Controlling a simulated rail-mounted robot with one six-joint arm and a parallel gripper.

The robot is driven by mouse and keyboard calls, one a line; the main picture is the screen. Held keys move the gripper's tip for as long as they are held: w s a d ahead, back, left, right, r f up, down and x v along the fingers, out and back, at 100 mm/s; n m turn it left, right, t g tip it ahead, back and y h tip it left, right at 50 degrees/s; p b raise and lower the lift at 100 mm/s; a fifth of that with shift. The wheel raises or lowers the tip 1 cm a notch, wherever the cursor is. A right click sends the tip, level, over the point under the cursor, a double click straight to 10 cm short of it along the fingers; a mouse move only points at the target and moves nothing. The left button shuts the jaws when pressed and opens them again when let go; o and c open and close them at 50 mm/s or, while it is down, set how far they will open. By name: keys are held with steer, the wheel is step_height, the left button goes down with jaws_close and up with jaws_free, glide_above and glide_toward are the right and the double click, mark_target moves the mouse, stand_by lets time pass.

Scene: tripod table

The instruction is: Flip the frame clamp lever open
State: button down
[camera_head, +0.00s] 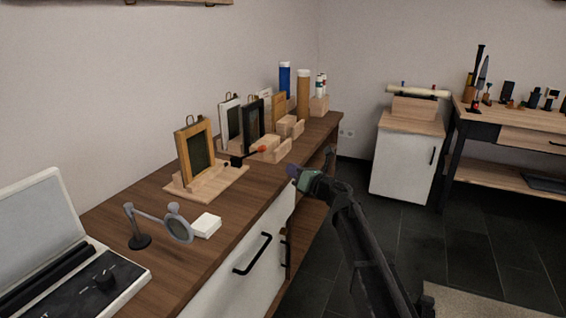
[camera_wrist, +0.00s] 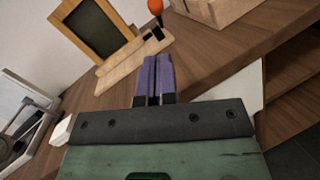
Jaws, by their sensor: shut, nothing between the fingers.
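A wooden frame with a dark panel (camera_head: 199,153) stands upright on a light wooden base (camera_head: 222,184) on the counter. A clamp lever with a black arm and an orange tip (camera_head: 261,149) sits at the base's right end, its arm sloping gently up to the right. The wrist view shows the frame (camera_wrist: 92,30) at upper left and the orange lever tip (camera_wrist: 155,6) at the top edge, above a black clamp body (camera_wrist: 154,36). My gripper (camera_head: 292,170) is shut and empty, apart from the lever, to its right and beyond the counter's front edge. Its purple fingers (camera_wrist: 152,62) point toward the clamp.
More frames (camera_head: 231,122) and wooden blocks (camera_head: 267,143) stand behind the clamp. A magnifier on a stand (camera_head: 179,229), a white block (camera_head: 206,225) and a grey machine (camera_head: 38,233) are nearer.

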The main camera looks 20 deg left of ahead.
steer(key=shift+s+a+r, duration=0.1)
steer(key=shift+a, duration=0.05)
steer(key=p+x, duration=0.1)
steer(key=x, duration=0.9)
steer(key=shift+r, duration=0.1)
